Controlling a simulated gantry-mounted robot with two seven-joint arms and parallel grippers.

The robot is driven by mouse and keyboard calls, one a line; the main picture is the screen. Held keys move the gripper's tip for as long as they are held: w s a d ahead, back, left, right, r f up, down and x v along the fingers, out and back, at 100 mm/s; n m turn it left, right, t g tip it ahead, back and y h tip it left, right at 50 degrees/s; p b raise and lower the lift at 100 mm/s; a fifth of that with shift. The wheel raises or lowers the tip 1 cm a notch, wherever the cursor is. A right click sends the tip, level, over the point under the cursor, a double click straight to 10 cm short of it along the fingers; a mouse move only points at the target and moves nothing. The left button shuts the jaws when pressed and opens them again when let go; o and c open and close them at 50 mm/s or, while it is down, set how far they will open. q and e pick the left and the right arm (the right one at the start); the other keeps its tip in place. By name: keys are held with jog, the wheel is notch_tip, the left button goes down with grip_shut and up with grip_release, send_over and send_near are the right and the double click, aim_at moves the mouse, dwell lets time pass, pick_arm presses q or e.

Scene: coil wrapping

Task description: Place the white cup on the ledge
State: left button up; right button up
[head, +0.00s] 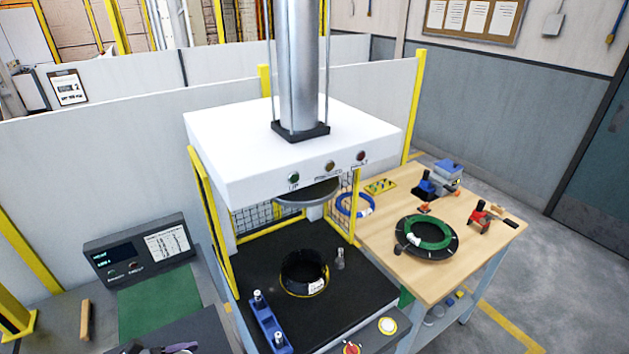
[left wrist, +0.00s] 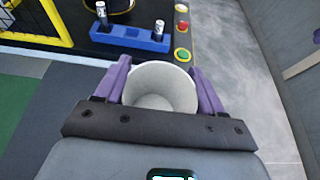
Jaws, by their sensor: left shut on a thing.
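The white cup (left wrist: 162,88) is between the two purple fingers of my left gripper (left wrist: 160,72) in the left wrist view. The gripper is shut on it, and the cup's open mouth and pale inside face the camera. The black press bed (head: 345,275) lies beyond the gripper. I cannot tell which surface is the ledge. My right gripper is not in view.
A blue holder (head: 268,322) with upright pegs stands on the bed's near left. A black coil (head: 303,272) sits mid-bed. Buttons (head: 387,325) line the front. A console (head: 140,250) and green mat (head: 160,302) are left; a wooden table (head: 470,245) with tools is right.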

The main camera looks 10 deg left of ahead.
pick_arm(q)
jog(key=shift+w+d+t, duration=0.2)
jog(key=shift+d+t, duration=0.1)
jog(key=shift+d, duration=0.25)
jog(key=w+d+r+n+t+y, duration=0.3)
jog(key=w+d+r+n+y, duration=0.25)
jog(key=w+d+r, duration=0.55)
jog(key=d+r+n+y+p, duration=0.1)
jog(key=r+y+p, duration=0.1)
jog(key=r+p, duration=0.8)
jog(key=w+d+r+n+y+p, duration=0.1)
jog(key=r+p, duration=0.9)
jog(key=r, duration=1.5)
jog(key=shift+w+d+r+n+y+p, duration=0.25)
jog(key=shift+d+n+y+p, duration=0.15)
jog(key=shift+d+n, duration=0.25)
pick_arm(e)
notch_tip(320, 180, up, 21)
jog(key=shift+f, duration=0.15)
pick_arm(q)
jog(key=shift+f, duration=0.15)
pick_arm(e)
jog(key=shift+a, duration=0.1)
